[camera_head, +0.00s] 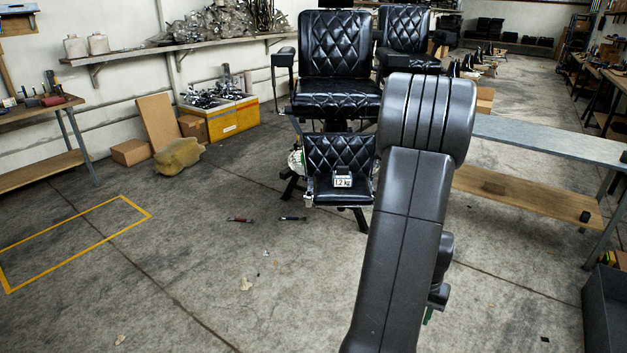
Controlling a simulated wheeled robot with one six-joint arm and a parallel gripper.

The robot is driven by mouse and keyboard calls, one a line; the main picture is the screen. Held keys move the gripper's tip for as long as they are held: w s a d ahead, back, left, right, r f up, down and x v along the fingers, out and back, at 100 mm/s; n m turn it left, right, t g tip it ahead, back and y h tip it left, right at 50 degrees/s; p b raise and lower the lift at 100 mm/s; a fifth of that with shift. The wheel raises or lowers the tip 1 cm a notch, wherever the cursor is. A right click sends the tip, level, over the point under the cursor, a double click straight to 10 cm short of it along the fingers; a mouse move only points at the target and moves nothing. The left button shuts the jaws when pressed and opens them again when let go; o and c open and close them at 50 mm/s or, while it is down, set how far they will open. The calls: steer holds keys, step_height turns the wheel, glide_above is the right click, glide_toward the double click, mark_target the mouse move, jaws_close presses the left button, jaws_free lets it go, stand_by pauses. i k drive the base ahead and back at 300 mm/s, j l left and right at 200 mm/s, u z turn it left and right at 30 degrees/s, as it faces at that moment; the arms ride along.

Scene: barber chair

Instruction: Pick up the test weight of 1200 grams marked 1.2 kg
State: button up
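The test weight (343,178) is a small dark block with a white label reading 1.2 kg. It stands on the dark lower footrest (322,190) of a black quilted barber chair (336,50), in front of the chair's quilted leg pad. My arm rises in the foreground just right of the weight and covers part of the chair's right side. My gripper cannot be made out in this view. The weight appears clear of my arm.
A second black chair (404,30) stands behind. A grey bench (540,140) with a lower wooden shelf is at the right, a yellow crate (222,120) at the left. Two small tools lie on the floor. Open floor spreads left and in front.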

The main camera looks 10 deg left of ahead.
mark_target(342, 178)
steer(key=i+u, duration=0.45)
steer(key=i, duration=0.15)
steer(key=i+l+u, duration=0.4)
steer(key=i, duration=0.2)
steer(key=i+l, duration=0.3)
steer(key=i, duration=0.25)
steer(key=i+l+u, duration=0.1)
steer(key=i+l, duration=0.2)
steer(key=i, duration=0.25)
steer(key=i+l, duration=0.4)
steer(key=i, duration=0.2)
